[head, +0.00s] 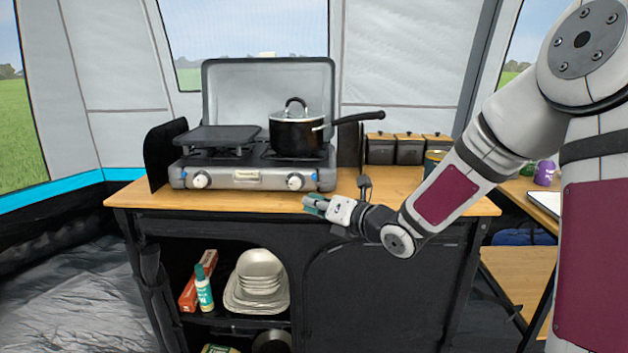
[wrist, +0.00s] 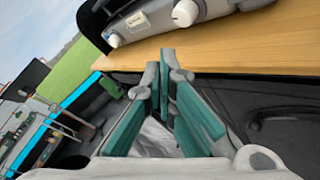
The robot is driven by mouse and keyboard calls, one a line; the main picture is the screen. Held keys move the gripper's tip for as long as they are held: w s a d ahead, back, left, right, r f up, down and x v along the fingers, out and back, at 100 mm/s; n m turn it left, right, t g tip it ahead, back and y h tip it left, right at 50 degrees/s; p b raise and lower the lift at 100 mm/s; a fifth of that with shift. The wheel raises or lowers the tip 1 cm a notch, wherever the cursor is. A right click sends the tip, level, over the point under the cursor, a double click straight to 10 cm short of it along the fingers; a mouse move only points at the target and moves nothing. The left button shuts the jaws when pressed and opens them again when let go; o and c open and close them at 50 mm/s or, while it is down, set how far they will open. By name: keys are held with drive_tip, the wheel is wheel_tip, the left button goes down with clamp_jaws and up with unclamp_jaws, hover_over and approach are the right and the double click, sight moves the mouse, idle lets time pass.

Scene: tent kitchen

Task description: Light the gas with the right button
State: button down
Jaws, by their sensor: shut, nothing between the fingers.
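The gas stove (head: 244,176) stands on the wooden counter with its lid up. Its right button, a round knob (head: 295,182), is on the front panel below the pot; the left knob (head: 201,180) is at the panel's other end. Both knobs show at the top of the wrist view, the right one (wrist: 186,12) nearer and the left one (wrist: 137,20) farther. My gripper (head: 310,203) is shut and empty, in front of the counter edge, below and slightly right of the right knob, apart from it. In the wrist view its teal-padded fingers (wrist: 166,62) meet at the tips.
A black lidded pot (head: 296,133) sits on the right burner, its handle reaching right. A dark plate (head: 217,135) covers the left burner. Black canisters (head: 410,151) stand right of the stove. The wooden counter edge (head: 240,202) lies close to my fingers; shelves with dishes are below.

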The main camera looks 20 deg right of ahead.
sight(314, 177)
drive_tip(key=w, duration=0.2)
drive_tip(key=w+d+p, duration=0.1)
drive_tip(key=w, duration=0.1)
drive_tip(key=w+d, duration=0.1)
drive_tip(key=w, duration=0.1)
drive_tip(key=shift+w, duration=0.4)
drive_tip(key=shift+w+d, duration=0.35)
drive_tip(key=shift+w, duration=0.45)
idle(0.6)
drive_tip(key=shift+w+b, duration=0.35)
drive_tip(key=shift+b, duration=0.15)
drive_tip(key=shift+w+d, duration=0.25)
drive_tip(key=shift+w, duration=0.15)
idle(0.5)
drive_tip(key=shift+s+b, duration=0.15)
drive_tip(key=shift+b, duration=0.2)
drive_tip(key=shift+s+a+b, duration=0.3)
drive_tip(key=shift+s+b, duration=0.15)
drive_tip(key=shift+s, duration=0.2)
